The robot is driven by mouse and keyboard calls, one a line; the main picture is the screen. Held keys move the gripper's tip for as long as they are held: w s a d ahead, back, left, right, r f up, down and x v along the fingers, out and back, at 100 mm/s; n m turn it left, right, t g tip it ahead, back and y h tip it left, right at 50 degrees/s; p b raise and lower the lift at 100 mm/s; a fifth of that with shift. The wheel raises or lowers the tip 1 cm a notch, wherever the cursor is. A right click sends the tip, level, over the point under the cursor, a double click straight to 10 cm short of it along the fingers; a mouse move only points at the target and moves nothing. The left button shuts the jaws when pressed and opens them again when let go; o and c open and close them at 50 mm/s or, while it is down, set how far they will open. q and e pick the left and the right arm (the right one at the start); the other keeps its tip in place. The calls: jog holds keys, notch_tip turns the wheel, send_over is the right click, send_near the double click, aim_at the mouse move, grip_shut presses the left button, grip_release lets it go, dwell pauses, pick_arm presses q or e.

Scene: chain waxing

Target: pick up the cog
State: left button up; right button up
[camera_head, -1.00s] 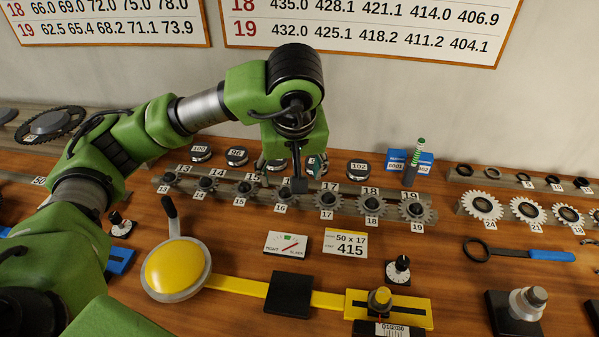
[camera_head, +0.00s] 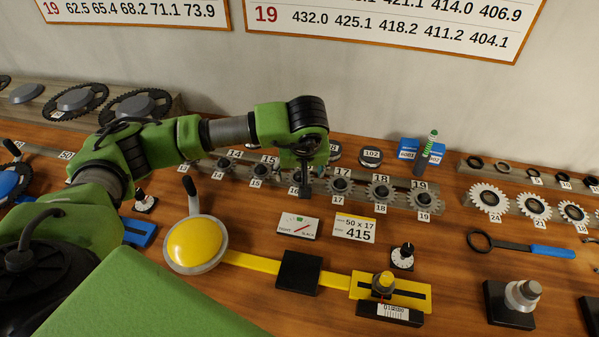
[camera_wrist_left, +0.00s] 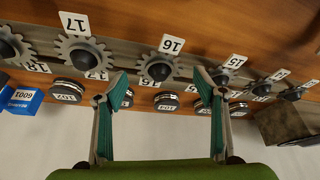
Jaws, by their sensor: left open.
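Small grey toothed cogs sit in a row on a rail, each with a numbered tag. Cog 17 (camera_head: 340,186) is just right of my left gripper (camera_head: 304,187) in the head view, and it also shows in the left wrist view (camera_wrist_left: 83,50). Cog 16 (camera_wrist_left: 158,66) appears between my left gripper's fingertips (camera_wrist_left: 160,80) in the wrist view, a little beyond them. In the head view the gripper mostly hides cog 16. The fingers are spread, with teal pads and nothing between them. My right gripper is not in view.
A card reading 50 x 17 and 415 (camera_head: 355,228) lies in front of the rail. Dark round tins, including 102 (camera_head: 371,156), stand behind it. A yellow-topped tool (camera_head: 196,245) and larger white cogs (camera_head: 490,198) are nearby.

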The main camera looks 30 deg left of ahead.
pick_arm(q)
jog(key=shift+w+a+f, duration=0.1)
jog(key=shift+w+f, duration=0.1)
jog(key=shift+f, duration=0.4)
jog(key=c, duration=1.2)
jog(key=shift+r, duration=0.15)
